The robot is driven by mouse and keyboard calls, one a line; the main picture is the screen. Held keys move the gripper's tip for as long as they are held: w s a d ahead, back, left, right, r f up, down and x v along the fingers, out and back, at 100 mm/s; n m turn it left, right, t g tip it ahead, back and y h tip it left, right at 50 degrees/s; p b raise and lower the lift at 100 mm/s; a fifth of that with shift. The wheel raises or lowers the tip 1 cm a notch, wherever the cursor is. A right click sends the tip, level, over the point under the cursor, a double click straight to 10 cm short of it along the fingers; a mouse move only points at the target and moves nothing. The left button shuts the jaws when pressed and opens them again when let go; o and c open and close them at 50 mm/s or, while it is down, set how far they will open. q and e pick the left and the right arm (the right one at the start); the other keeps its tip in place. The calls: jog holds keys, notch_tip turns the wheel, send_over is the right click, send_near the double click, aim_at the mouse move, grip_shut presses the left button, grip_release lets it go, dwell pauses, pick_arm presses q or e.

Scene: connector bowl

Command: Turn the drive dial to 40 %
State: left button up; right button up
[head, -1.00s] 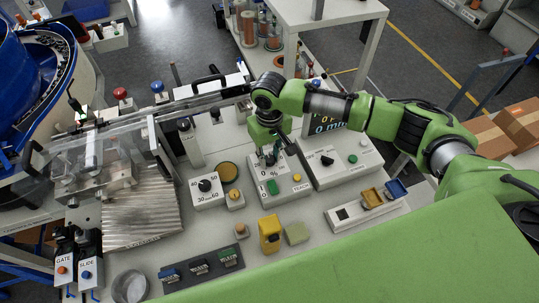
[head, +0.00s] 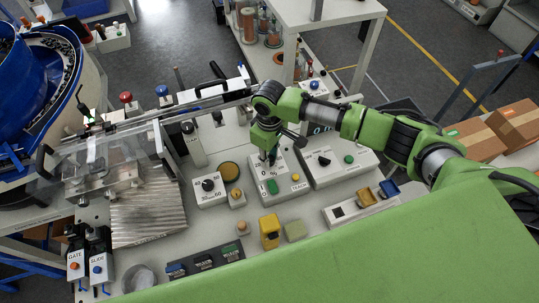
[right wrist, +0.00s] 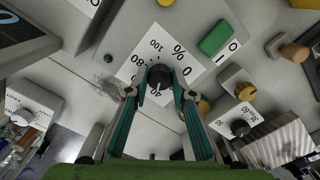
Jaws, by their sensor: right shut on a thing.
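The drive dial (right wrist: 160,75) is a black round knob on a white scale plate (right wrist: 146,60) marked in percent; 0, 100, 80 and 40 can be read. In the right wrist view my right gripper (right wrist: 160,88) has its two fingers closed on the knob's sides. Its pointer is not clear, so I cannot tell the setting. In the head view the right gripper (head: 268,156) reaches down onto the grey dial box (head: 284,188), and the fingers hide most of the knob. My left gripper is not in view.
To the left is a box with another black dial (head: 208,185). To the right is a box with a black knob (head: 323,161) and green button (head: 349,159).

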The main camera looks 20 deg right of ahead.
jog(key=o, duration=1.1)
jog(key=shift+r, duration=0.1)
notch_tip(320, 180, up, 12)
